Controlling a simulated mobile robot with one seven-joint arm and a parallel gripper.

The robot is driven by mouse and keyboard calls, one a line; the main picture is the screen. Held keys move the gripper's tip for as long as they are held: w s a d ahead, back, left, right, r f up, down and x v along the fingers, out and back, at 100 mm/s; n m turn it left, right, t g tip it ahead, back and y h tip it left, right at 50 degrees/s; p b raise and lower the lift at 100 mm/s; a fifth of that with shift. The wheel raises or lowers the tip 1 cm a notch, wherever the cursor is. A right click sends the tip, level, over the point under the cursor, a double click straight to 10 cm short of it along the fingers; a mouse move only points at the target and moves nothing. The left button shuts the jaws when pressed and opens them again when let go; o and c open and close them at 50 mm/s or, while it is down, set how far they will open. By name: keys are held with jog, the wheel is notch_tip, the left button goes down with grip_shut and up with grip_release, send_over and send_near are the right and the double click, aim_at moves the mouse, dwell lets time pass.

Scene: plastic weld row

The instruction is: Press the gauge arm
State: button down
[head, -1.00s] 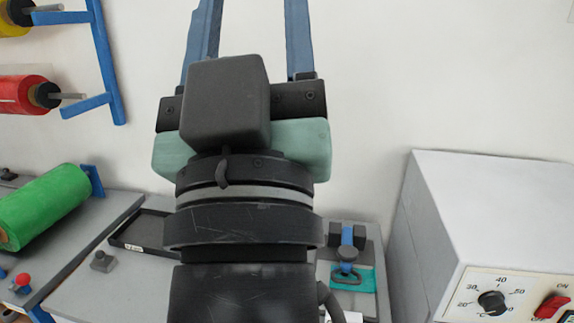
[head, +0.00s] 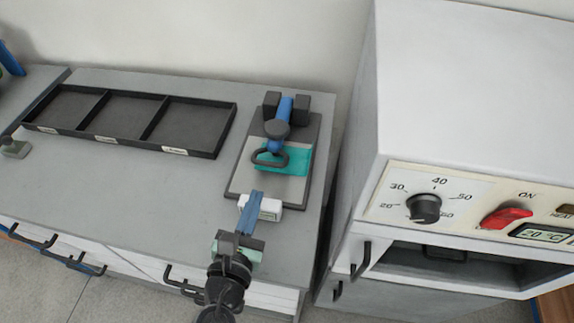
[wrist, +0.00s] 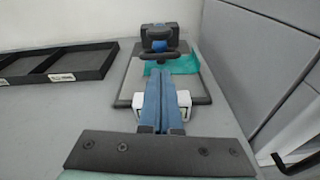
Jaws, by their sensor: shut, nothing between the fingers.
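The gauge (head: 278,150) stands on the bench near its right end, a dark base plate with a blue arm (head: 284,108), a dark round weight and a dark loop handle (head: 268,158). A teal sheet (head: 294,160) lies under the handle. A small white box (head: 266,208) sits at the gauge's front edge. My gripper (head: 252,204) is shut and empty, its blue fingers pointing toward the gauge, in front of the handle and apart from it in the head view. In the wrist view the fingers (wrist: 161,80) partly cover the white box and end just short of the handle (wrist: 160,54).
A black three-compartment tray (head: 130,120) lies on the bench to the left. A grey oven (head: 440,100) with a dial, red switch and open front stands close on the right. The bench between tray and gauge is clear.

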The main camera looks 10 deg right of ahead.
jog(key=shift+s+d+f+n, duration=0.1)
jog(key=shift+s+f+n, duration=0.1)
jog(key=shift+f+n, duration=0.3)
jog(key=shift+s+f+n, duration=0.2)
jog(key=shift+f+n, duration=0.1)
jog(key=shift+f, duration=0.35)
jog(key=shift+w+d, duration=0.15)
jog(key=shift+w, duration=0.35)
jog(key=x, duration=0.9)
jog(key=shift+f+b, duration=0.1)
jog(key=shift+b, duration=0.3)
jog(key=shift+p, duration=0.3)
